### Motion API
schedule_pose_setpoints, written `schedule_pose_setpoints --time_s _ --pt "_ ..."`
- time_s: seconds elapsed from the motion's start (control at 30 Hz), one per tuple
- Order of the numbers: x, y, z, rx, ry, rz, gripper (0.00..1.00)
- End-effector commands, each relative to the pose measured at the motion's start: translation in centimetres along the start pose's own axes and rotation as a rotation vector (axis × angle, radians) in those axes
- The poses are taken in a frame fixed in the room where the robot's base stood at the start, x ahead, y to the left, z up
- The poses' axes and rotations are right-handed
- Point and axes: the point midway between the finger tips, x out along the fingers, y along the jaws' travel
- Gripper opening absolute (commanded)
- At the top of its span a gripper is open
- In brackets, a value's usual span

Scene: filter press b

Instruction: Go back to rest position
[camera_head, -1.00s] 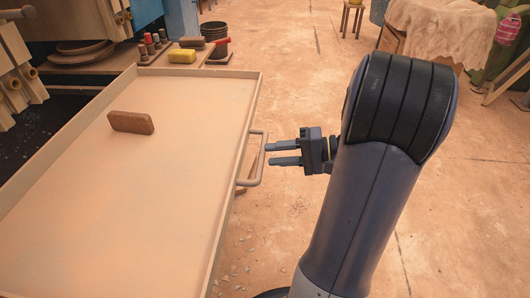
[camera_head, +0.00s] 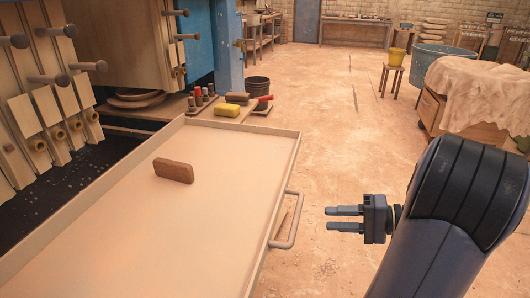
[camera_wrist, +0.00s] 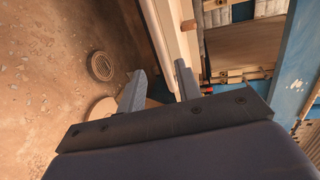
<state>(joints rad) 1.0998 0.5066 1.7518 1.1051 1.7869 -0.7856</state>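My gripper (camera_head: 345,219) is in the head view, to the right of the large tray (camera_head: 225,225) and its handle (camera_head: 290,222). Its two fingers point left and are apart, with nothing between them. A gap separates the fingertips from the handle. In the wrist view the two fingers (camera_wrist: 160,90) also stand apart and empty. A brown block (camera_head: 173,170) lies in the tray, away from my gripper.
Past the tray's far end are a yellow sponge (camera_head: 227,110), a brown brush-like block (camera_head: 237,98) and a dark bucket (camera_head: 258,88). A cloth-covered crate (camera_head: 470,95) and a stool with a yellow bucket (camera_head: 396,57) stand at the right. The floor between is clear.

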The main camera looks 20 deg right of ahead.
Motion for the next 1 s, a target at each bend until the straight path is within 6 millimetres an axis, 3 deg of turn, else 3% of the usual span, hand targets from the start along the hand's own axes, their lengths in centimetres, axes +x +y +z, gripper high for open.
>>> schedule_pose_setpoints --time_s 0.5,0.67,1.0 --pt "8.7 0.1 0.1 -0.002 -0.004 -0.001 0.33" --pt "10.0 0.0 0.1 -0.001 -0.002 -0.001 0.33" --pt "10.1 -0.1 0.0 -0.001 0.0 -0.001 0.33"
